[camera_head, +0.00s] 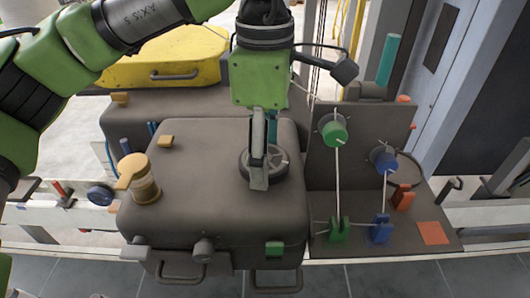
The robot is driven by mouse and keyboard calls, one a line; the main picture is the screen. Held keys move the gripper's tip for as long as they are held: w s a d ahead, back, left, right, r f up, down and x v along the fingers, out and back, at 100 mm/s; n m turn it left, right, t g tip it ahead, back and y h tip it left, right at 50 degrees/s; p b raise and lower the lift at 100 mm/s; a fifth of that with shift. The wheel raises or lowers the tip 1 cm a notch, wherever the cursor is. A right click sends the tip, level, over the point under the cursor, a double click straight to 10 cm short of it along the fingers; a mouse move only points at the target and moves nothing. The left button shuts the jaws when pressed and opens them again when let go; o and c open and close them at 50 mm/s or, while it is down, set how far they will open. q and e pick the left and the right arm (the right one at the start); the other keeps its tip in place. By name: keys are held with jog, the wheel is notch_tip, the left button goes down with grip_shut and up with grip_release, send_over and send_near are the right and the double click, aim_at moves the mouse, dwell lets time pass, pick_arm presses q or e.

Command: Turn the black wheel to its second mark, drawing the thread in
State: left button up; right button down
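The black wheel (283,161) is a low dark disc with a pale rim, on top of a grey-brown machine housing (212,210). My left gripper (259,185) reaches down from above; its fingers overlap the wheel's left and middle part and hide some of it. I cannot tell whether they grip the wheel, or whether they are open or shut. No mark on the wheel can be made out. White thread (337,180) runs from the green spool (333,130) to a green clip (340,229). Another strand runs between the blue spool (383,158) and a blue clip (381,229). My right gripper is not in view.
A tan knob (137,178) stands on the housing's left side. A yellow case (165,62) lies behind. The spools sit on an upright grey panel (360,120) right of the wheel. A teal post (388,60) rises behind it. An orange square (433,233) lies at the right.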

pick_arm(q)
jog(key=shift+m, duration=0.9)
jog(key=o, duration=1.1)
notch_tip(320, 180, up, 12)
